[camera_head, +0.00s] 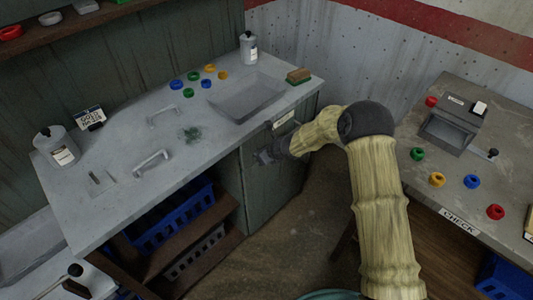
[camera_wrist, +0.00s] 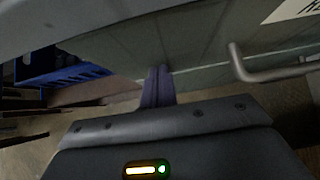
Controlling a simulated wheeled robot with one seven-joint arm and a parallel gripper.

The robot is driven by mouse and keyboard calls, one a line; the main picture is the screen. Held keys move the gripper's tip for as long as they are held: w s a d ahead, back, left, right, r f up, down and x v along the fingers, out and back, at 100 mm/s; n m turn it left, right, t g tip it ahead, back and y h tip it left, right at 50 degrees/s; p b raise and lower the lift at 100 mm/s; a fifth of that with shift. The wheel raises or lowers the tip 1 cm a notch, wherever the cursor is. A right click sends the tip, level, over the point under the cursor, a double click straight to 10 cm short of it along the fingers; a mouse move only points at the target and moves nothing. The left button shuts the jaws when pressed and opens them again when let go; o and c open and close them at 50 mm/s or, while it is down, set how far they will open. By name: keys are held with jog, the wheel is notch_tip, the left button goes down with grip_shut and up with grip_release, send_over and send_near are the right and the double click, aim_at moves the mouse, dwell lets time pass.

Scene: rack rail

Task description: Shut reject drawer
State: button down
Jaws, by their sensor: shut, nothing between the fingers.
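The green cabinet front (camera_head: 262,195) stands below the right end of the grey counter. A grey bar handle (camera_wrist: 262,70) shows on the green front in the wrist view, to the right of my fingers. I cannot tell how far the drawer stands out. My gripper (camera_head: 262,157) is shut and empty, close in front of the green front; its fingers (camera_wrist: 158,75) point at it. Contact is unclear.
The grey counter (camera_head: 120,195) carries bottles, colored rings and a sink-like basin (camera_head: 247,97). Blue crates (camera_head: 172,220) sit on the open shelf left of the cabinet. A second table (camera_head: 480,155) with a CHECK label is at right. Brown floor is open between them.

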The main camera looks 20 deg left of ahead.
jog(key=d+f+b+v, duration=0.2)
jog(key=b+v, duration=0.1)
jog(key=v, duration=0.9)
jog(key=shift+s+d+r, duration=0.25)
jog(key=shift+s, duration=0.2)
jog(key=shift+w, duration=0.1)
